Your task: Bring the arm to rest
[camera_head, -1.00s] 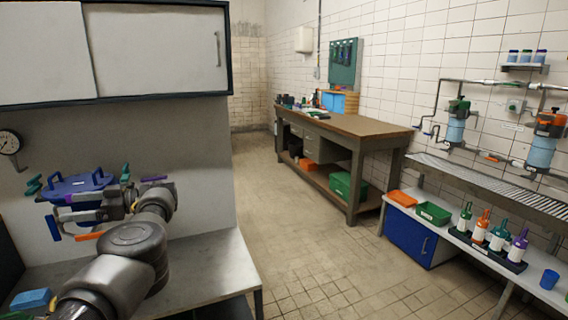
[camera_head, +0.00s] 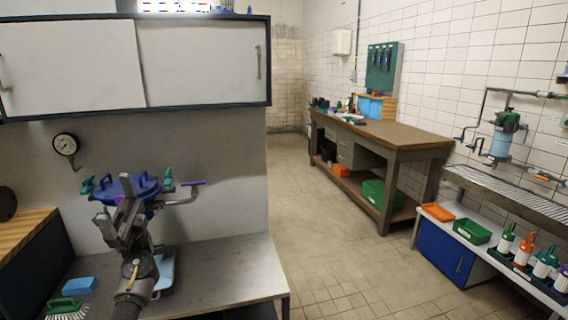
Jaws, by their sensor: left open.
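My left arm comes in at the bottom left, over the grey counter (camera_head: 215,275). Its gripper (camera_head: 117,218) points away from me, with its fingers apart and nothing seen between them. It is in front of a blue round lid with handles (camera_head: 145,186), part of a pipe fitting at the wall, and hides some of it. I cannot tell whether gripper and fitting touch. My right gripper is not in view.
A blue block (camera_head: 79,286) and a green brush (camera_head: 67,308) lie on the counter's left. A light-blue item (camera_head: 165,272) is partly behind my arm. The floor (camera_head: 350,260) to the right is clear.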

